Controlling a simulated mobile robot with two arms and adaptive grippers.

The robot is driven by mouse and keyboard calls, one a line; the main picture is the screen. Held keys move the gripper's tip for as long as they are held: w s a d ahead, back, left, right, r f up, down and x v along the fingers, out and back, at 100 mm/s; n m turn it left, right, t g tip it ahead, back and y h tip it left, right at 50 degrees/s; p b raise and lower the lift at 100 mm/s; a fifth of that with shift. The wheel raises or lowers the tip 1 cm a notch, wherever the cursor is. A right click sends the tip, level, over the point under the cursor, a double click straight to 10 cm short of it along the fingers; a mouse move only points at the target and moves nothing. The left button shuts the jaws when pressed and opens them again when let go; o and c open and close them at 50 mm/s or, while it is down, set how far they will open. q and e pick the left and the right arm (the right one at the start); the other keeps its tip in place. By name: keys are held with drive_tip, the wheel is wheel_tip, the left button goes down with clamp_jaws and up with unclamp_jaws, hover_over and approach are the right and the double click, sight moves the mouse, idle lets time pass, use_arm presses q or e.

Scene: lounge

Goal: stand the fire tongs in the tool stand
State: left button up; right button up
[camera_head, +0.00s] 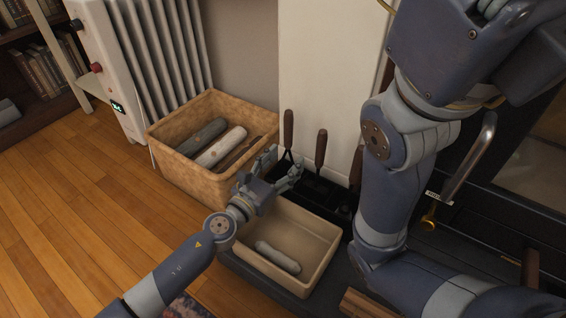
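The black tool stand (312,190) is on the dark hearth behind the beige bin, partly hidden by my arms. Several tools with brown wooden handles stand upright in or at it: one at the left (288,130), one in the middle (321,150), and one at the right partly covered by my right arm. My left gripper (280,170) is at the left end of the stand, fingers spread, close to the left tool's shaft. My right gripper is not visible.
A beige bin (322,262) holding one pale log (278,257) is in front. A stove with a curved metal handle (474,160) is at right. Open wooden floor (80,210) lies left.

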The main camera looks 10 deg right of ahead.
use_arm(q)
drive_tip(key=shift+s+a+f, duration=0.1)
drive_tip(key=shift+s+a, duration=0.15)
drive_tip(key=shift+a, duration=0.1)
drive_tip(key=v, duration=1.1)
idle(0.4)
